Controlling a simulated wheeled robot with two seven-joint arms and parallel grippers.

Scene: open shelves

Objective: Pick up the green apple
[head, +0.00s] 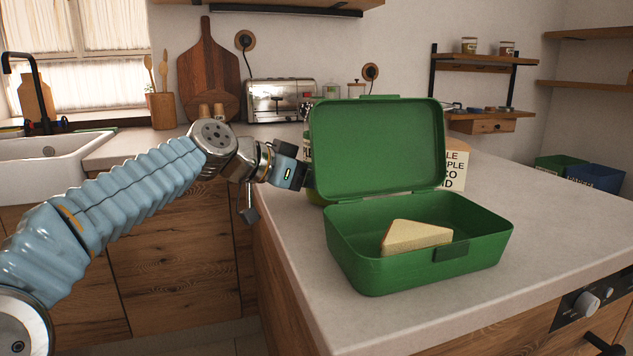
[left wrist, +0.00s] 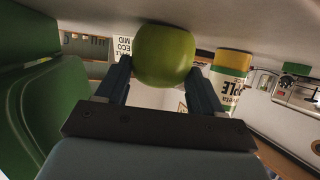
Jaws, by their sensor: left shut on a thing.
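The green apple (left wrist: 165,55) sits between the two fingers of my left gripper (left wrist: 163,75) in the left wrist view, with a finger against each side. The wrist picture is upside down, and the pale counter lies beyond the apple at the top. In the head view my left gripper (head: 308,178) is at the left edge of the open green lunchbox. I cannot tell whether the apple is clear of the counter. My right gripper is not in view.
The green lunchbox (head: 355,262) stands open on the counter with a sandwich half (head: 415,236) inside. A labelled carton (head: 456,168) stands behind it. A labelled jar (left wrist: 230,80) is near the apple. A toaster (head: 280,99) stands at the back. The counter's right side is clear.

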